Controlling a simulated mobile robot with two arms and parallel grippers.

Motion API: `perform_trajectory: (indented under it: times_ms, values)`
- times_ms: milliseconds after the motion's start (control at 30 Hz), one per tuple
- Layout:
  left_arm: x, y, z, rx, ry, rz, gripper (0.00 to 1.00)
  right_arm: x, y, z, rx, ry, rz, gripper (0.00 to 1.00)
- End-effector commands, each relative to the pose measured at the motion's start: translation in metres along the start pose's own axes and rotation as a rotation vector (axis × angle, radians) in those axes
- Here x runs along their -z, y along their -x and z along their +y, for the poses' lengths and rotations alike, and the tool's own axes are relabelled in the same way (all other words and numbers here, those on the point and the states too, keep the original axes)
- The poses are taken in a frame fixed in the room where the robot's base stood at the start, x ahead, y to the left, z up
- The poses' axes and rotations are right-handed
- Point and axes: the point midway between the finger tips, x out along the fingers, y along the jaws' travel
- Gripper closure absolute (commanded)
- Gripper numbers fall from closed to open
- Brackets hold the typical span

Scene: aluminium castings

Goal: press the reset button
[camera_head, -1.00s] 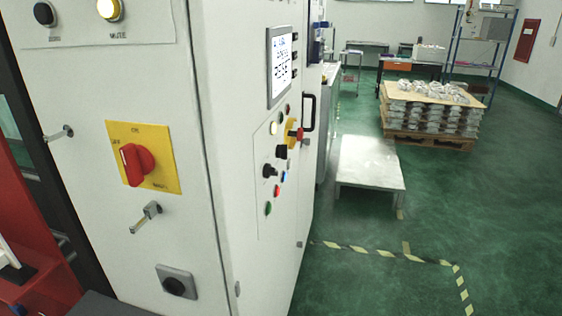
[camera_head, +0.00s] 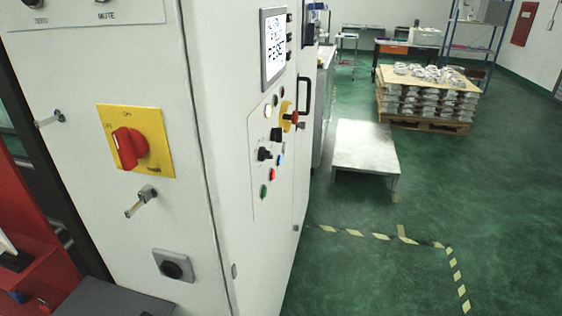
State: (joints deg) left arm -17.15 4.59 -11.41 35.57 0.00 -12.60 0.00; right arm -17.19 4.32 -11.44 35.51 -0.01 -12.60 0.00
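A control cabinet (camera_head: 190,230) fills the left and middle of the head view. Its right-hand face carries a button panel (camera_head: 258,197), seen at a steep slant. On it are a blue button (camera_head: 279,159), a red button (camera_head: 272,174), a green button (camera_head: 263,191), a pale button (camera_head: 267,110), a black selector knob (camera_head: 265,153) and a red emergency stop on yellow (camera_head: 288,115). The labels there are too small to read, so I cannot tell which one is reset. Neither of my grippers is in view.
A red rotary switch (camera_head: 129,148) on a yellow plate and key handles stick out of the cabinet's front. A low metal platform (camera_head: 365,148) stands to the right. A pallet of castings (camera_head: 428,95) is farther back. Green floor (camera_head: 380,280) with striped tape is clear.

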Motion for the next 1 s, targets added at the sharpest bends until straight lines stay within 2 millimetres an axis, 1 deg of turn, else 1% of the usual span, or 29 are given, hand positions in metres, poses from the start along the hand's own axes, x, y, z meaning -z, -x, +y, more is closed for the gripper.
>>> perform_trajectory:
  times_ms: [1000]
  values:
    - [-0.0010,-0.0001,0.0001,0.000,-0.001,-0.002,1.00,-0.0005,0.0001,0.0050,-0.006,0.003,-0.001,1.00]
